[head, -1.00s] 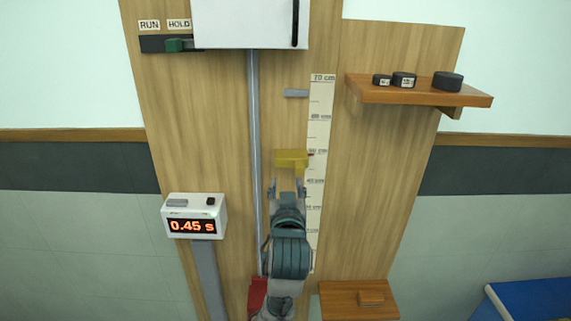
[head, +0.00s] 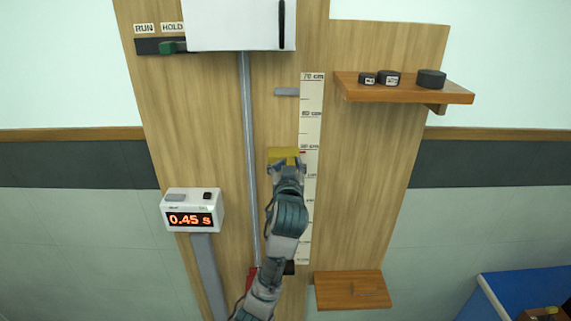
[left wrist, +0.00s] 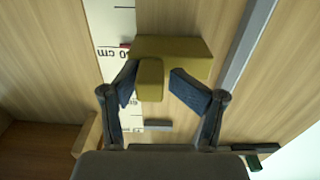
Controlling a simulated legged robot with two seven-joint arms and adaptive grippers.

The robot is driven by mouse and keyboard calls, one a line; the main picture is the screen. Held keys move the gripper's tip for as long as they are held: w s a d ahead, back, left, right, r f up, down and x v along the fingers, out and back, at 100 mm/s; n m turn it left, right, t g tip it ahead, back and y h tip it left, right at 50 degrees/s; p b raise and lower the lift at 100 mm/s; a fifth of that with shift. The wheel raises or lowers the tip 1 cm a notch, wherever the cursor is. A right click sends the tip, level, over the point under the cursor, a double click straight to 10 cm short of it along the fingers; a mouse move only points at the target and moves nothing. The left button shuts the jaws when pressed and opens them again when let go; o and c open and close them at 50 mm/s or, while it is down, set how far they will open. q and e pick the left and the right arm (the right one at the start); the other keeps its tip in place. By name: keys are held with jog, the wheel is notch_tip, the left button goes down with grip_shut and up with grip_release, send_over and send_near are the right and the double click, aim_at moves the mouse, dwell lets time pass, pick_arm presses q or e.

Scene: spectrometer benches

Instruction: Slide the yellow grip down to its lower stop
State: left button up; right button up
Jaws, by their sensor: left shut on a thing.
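The yellow grip (head: 284,155) sits beside the white centimetre scale (head: 312,150), just above its middle. A small red mark shows at its scale side. My left gripper (head: 287,168) covers its lower part in the head view. In the left wrist view, the yellow grip (left wrist: 185,52) has a projecting knob between the fingers of my left gripper (left wrist: 158,88), which is shut on it. A grey stop (head: 287,92) is on the board above the grip. A dark block (head: 289,268) shows low on the board, partly behind my arm. My right gripper is out of view.
A metal rod (head: 248,160) runs down left of the grip. A timer reading 0.45 s (head: 191,211) stands further left. A shelf with dark weights (head: 405,92) is at upper right, a small wooden ledge (head: 345,290) below right. A red piece (head: 252,275) is beside my arm.

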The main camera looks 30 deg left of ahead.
pick_arm(q)
jog(key=shift+s+d+r, duration=0.1)
jog(key=shift+d+r, duration=0.1)
jog(key=shift+d, duration=0.3)
jog(key=shift+s+d+r, duration=0.1)
jog(key=shift+d+r, duration=0.05)
jog(key=shift+d, duration=0.35)
grip_shut()
jog(key=shift+a, duration=0.2)
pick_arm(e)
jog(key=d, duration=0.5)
pick_arm(q)
jog(key=shift+s+a+f, duration=0.1)
jog(key=shift+a+f, duration=0.05)
notch_tip(320, 180, down, 25)
jog(key=b, duration=1.3)
jog(key=shift+f, duration=0.2)
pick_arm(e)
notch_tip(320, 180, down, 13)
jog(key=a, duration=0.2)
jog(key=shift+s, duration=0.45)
pick_arm(q)
jog(key=shift+f, duration=0.1)
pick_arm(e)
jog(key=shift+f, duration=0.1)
